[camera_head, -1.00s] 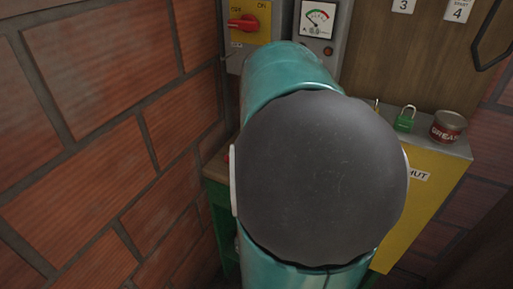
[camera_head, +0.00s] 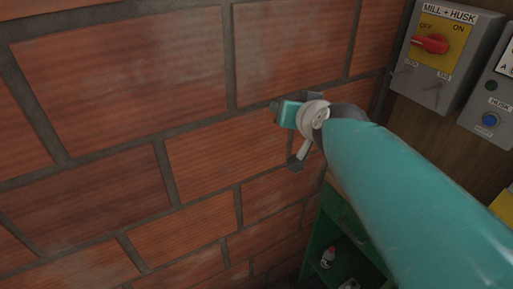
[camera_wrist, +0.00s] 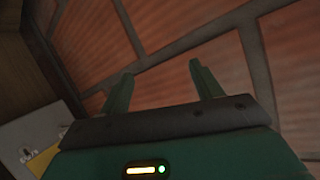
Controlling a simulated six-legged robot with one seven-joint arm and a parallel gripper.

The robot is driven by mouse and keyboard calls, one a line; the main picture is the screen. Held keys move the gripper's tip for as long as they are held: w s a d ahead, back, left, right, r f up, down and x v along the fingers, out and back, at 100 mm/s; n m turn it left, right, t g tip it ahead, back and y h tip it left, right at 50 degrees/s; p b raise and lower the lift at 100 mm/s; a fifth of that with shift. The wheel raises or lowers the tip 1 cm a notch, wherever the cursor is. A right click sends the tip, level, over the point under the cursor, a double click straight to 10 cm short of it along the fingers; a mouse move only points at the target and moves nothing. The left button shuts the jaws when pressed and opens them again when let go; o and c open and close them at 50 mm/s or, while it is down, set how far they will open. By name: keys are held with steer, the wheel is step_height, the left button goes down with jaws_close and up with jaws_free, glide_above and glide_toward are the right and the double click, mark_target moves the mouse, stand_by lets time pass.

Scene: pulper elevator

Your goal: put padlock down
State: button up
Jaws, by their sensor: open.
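No padlock shows in either present view. My gripper (camera_wrist: 163,82) is open in the wrist view, with its two green fingers apart and only brick wall visible between them. In the head view my gripper (camera_head: 297,130) is at the end of my teal arm, in front of the brick wall and left of the switch box. My arm hides part of the scene at the lower right.
A brick wall (camera_head: 110,110) fills the left and middle. A grey MILL + HUSK switch box (camera_head: 462,70) with a red knob (camera_head: 430,44) is at upper right. A green shelf unit (camera_head: 340,208) holding a small bottle (camera_head: 328,257) stands below my arm.

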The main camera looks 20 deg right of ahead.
steer(key=s+a+f+n+g, duration=0.2)
steer(key=s+a+f+g, duration=0.2)
steer(key=s+f, duration=0.2)
steer(key=s+a+f+n+g+y, duration=0.1)
steer(key=s+a+f+n+g, duration=0.1)
steer(key=s+f, duration=0.4)
steer(key=s+a+g, duration=0.1)
steer(key=s, duration=0.2)
steer(key=shift+a+f+g, duration=0.15)
steer(key=shift+a+g, duration=0.25)
